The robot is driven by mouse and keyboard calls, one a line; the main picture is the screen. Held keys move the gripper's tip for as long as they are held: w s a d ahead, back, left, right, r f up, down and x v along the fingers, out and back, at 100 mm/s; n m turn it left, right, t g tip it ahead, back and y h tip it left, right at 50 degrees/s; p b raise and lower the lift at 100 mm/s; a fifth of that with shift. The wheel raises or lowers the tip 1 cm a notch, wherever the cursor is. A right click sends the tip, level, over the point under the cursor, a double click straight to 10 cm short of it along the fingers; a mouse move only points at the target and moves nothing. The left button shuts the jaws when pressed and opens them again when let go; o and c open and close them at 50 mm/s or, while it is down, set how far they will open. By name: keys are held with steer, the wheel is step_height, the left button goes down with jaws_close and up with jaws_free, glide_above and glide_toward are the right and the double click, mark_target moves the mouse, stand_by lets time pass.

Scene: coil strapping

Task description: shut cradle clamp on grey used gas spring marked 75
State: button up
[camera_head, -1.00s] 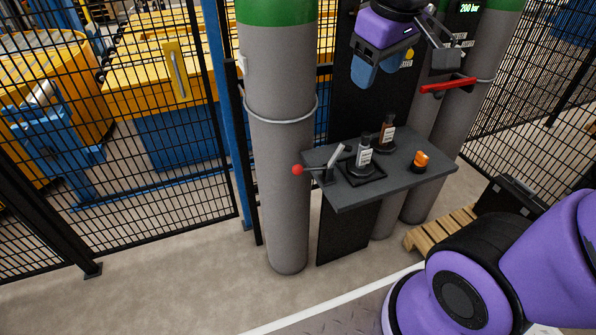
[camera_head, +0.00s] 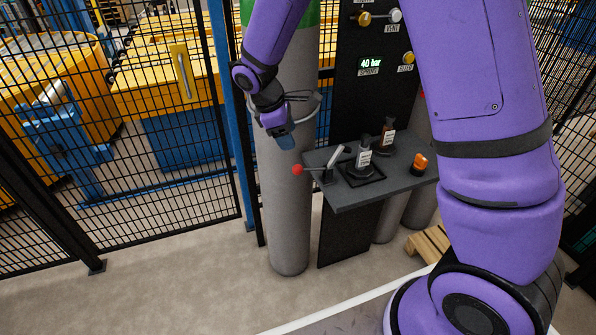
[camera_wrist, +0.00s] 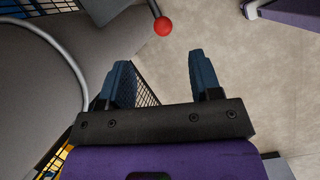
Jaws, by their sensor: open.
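The cradle clamp (camera_head: 333,165) is at the left edge of a dark shelf, with its red ball knob (camera_head: 297,170) sticking out to the left. The knob also shows in the wrist view (camera_wrist: 163,26), beyond the fingertips. A dark gas spring (camera_head: 364,157) with a white label stands upright in the front black cradle (camera_head: 373,180), right of the clamp. A second labelled spring (camera_head: 388,136) stands behind it. The labels are too small to read. My gripper (camera_head: 286,142) is open and empty, above and slightly left of the knob, not touching it. The fingers (camera_wrist: 162,78) are apart in the wrist view.
A tall grey cylinder (camera_head: 285,220) with a wire ring stands left of the shelf (camera_head: 350,203), close behind my gripper. An orange item (camera_head: 420,162) sits on the shelf's right. A panel (camera_head: 365,85) behind reads 40 bar. Mesh fence (camera_head: 120,200) is at left.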

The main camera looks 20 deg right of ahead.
mark_target(295, 166)
steer(key=shift+n, duration=0.5)
steer(key=x, duration=0.4)
steer(key=a+x, duration=0.1)
steer(key=x, duration=0.8)
steer(key=shift+w+a+f, duration=0.3)
steer(key=shift+a+f, duration=0.05)
steer(key=shift+f, duration=0.2)
jaws_close()
